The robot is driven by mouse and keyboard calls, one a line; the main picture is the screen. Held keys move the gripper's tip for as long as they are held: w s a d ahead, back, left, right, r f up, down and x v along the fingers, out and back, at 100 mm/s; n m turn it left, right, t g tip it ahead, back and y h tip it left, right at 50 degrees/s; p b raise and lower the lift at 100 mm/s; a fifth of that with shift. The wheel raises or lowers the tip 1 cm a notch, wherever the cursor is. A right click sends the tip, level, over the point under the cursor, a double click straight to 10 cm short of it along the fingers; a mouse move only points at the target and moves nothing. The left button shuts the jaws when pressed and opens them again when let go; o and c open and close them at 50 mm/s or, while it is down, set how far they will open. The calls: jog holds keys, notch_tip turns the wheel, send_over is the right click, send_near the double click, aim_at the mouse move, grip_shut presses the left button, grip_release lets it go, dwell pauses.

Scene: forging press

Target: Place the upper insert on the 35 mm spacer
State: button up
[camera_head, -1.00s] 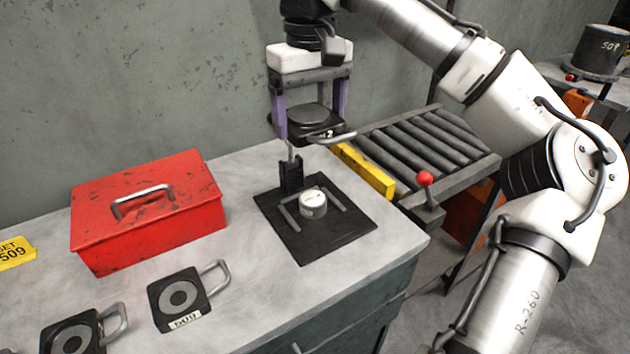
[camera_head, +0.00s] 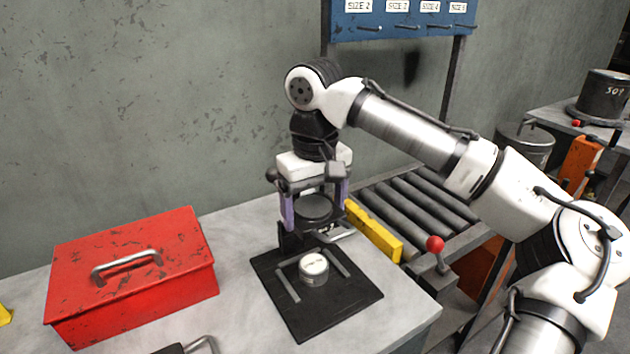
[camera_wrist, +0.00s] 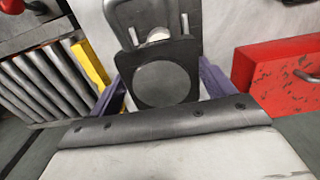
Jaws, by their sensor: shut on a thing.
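The upper insert (camera_head: 316,207) is a dark square plate with a round grey disc and a loop handle. My gripper (camera_head: 315,212) is shut on it, with purple fingers on two opposite sides. The insert is held roughly level in the air, above and behind the 35 mm spacer (camera_head: 314,272). The spacer is a short pale cylinder standing on a black base plate (camera_head: 335,312) between two rails. In the wrist view the insert (camera_wrist: 163,83) sits between the fingers, and only a pale sliver of the spacer (camera_wrist: 159,35) shows past its edge.
A red toolbox (camera_head: 130,285) is to the left. A yellow bar (camera_head: 372,232) and a roller conveyor (camera_head: 420,208) are to the right. The bench between toolbox and base plate is clear.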

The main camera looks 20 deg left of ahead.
aim_at(315, 265)
notch_tip(315, 265, down, 11)
jog(key=shift+r+p, duration=0.15)
jog(key=shift+p, duration=0.15)
dwell(0.5)
jog(key=o, duration=2)
jog(key=shift+f, duration=0.2)
jog(key=shift+c, duration=0.2)
notch_tip(315, 265, up, 12)
jog(key=shift+r+b, duration=0.15)
jog(key=shift+b, duration=0.2)
